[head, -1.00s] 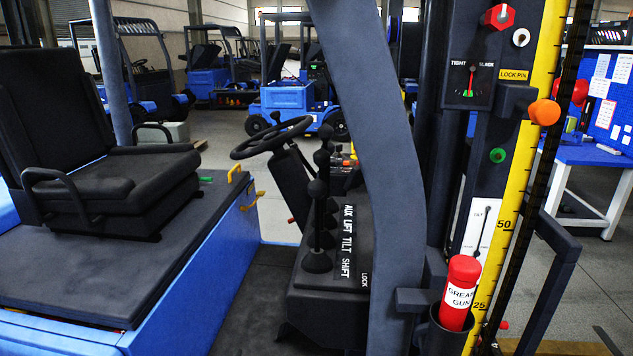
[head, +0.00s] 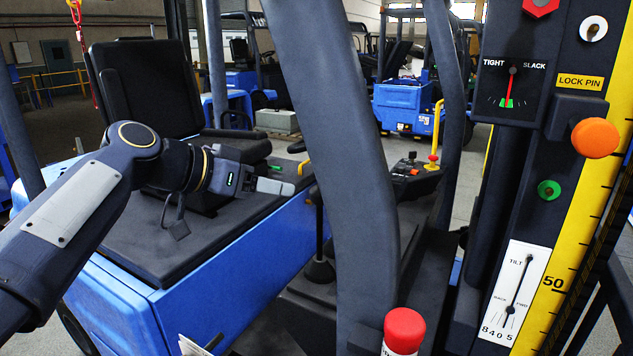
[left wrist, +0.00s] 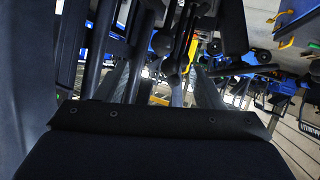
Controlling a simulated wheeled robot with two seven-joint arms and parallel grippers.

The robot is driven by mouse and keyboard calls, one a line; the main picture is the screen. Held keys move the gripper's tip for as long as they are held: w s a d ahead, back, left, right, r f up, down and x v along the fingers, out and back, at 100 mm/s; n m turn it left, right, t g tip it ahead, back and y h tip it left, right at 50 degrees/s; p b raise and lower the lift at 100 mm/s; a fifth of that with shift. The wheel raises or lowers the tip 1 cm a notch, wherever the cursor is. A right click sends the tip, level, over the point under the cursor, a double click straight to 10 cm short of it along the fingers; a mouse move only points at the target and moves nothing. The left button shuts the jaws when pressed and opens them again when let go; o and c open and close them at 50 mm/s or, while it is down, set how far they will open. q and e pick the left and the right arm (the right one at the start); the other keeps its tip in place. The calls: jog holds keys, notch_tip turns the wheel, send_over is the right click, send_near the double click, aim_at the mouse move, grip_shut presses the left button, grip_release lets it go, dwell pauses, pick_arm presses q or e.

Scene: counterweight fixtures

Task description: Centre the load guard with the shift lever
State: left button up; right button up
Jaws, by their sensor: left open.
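My left gripper (head: 289,187) reaches in from the left over the seat deck, its fingers pointing right. It is open and empty; its grey fingers also show in the left wrist view (left wrist: 166,88). A black lever (head: 319,240) rises from a boot just right of the fingertips and partly behind the grey pillar. It appears to be the shift lever; its label is hidden now. In the left wrist view, dark round lever knobs (left wrist: 169,66) show between and beyond the fingers. I cannot make out the load guard. My right gripper is not in view.
The thick grey pillar (head: 335,130) stands close to the lever and blocks the right side. The black seat (head: 146,90) is behind my arm.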

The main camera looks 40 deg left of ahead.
aim_at(312, 191)
pick_arm(q)
jog(key=x, duration=0.7)
jog(key=shift+w+a+r, duration=0.1)
jog(key=shift+w+a, duration=0.1)
jog(key=b+x, duration=0.1)
jog(key=x, duration=0.2)
jog(key=shift+w, duration=0.2)
jog(key=shift+w+d+f+b, duration=0.2)
jog(key=shift+w+f+b, duration=0.1)
jog(key=shift+w, duration=0.1)
jog(key=c, duration=0.9)
jog(key=shift+o, duration=0.2)
